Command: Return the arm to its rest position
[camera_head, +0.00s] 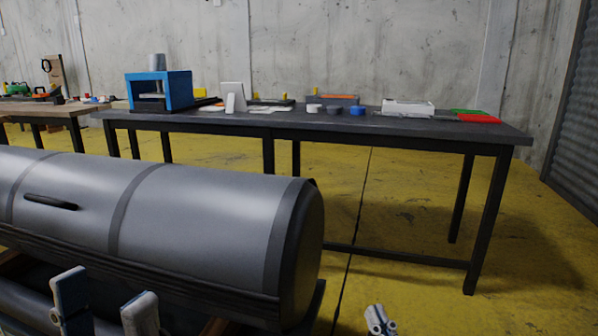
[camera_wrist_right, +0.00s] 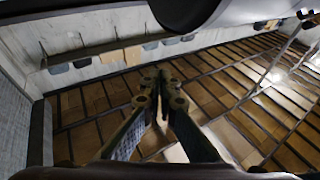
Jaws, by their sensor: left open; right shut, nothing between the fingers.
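My left gripper (camera_head: 106,303) shows at the bottom left of the head view. My right gripper (camera_head: 380,319) shows only as small fingertips at the bottom edge, right of the tube's rounded end and over the yellow floor. In the right wrist view its fingers (camera_wrist_right: 162,85) meet at the tips and hold nothing. Most of both arms is out of view.
A dark table (camera_head: 400,129) stands behind the tube, carrying a blue machine (camera_head: 178,91), a white tray (camera_head: 408,107) and a red item (camera_head: 478,118). Yellow floor (camera_head: 430,310) is clear at right. Wooden slats (camera_wrist_right: 240,95) lie beyond my right fingers.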

